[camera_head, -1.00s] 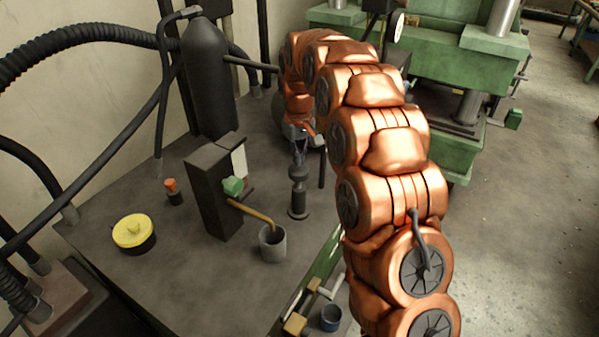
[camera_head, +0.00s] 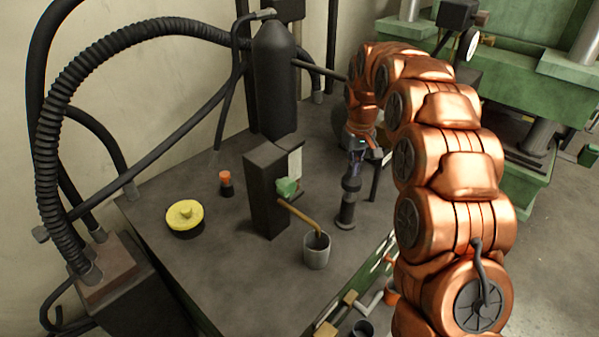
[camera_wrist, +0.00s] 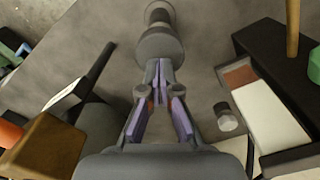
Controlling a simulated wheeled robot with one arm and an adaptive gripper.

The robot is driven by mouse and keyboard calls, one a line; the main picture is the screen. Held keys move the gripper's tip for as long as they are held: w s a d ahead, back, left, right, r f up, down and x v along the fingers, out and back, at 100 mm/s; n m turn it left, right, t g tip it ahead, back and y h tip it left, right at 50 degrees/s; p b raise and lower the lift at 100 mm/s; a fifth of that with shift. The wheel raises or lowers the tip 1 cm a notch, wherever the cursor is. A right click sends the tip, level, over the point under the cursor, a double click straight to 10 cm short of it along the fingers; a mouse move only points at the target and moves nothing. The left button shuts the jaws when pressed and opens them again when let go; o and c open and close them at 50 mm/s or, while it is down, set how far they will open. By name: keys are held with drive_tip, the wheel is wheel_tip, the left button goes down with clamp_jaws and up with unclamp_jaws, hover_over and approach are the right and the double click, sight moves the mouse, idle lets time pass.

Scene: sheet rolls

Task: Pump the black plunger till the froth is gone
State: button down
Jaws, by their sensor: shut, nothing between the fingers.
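The black plunger (camera_head: 346,214) stands upright on the dark bench, right of the grey cup. My gripper (camera_head: 351,184) points down at the plunger's top in the head view; its fingers are closed with nothing between them. In the wrist view the closed fingertips (camera_wrist: 160,72) overlap the round dark plunger head (camera_wrist: 160,46); I cannot tell whether they touch. A brass spout (camera_head: 297,211) runs from the black block (camera_head: 265,195) with a green knob (camera_head: 286,187) into the grey cup (camera_head: 316,256). I cannot make out any froth.
A black cylinder (camera_head: 274,85) with hoses stands behind. A yellow-topped pot (camera_head: 185,217) and an orange-capped bottle (camera_head: 226,184) are at left on the bench. A thin dark post (camera_head: 375,180) stands just right of the plunger. Bare bench (camera_head: 230,265) lies in front.

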sight(352, 180)
drive_tip(key=shift+f, duration=0.1)
drive_tip(key=shift+f+b, duration=1.25)
drive_tip(key=shift+f, duration=1.75)
drive_tip(key=shift+r, duration=0.1)
drive_tip(key=shift+r+p, duration=0.6)
drive_tip(key=shift+r, duration=2.4)
drive_tip(key=shift+f, duration=0.1)
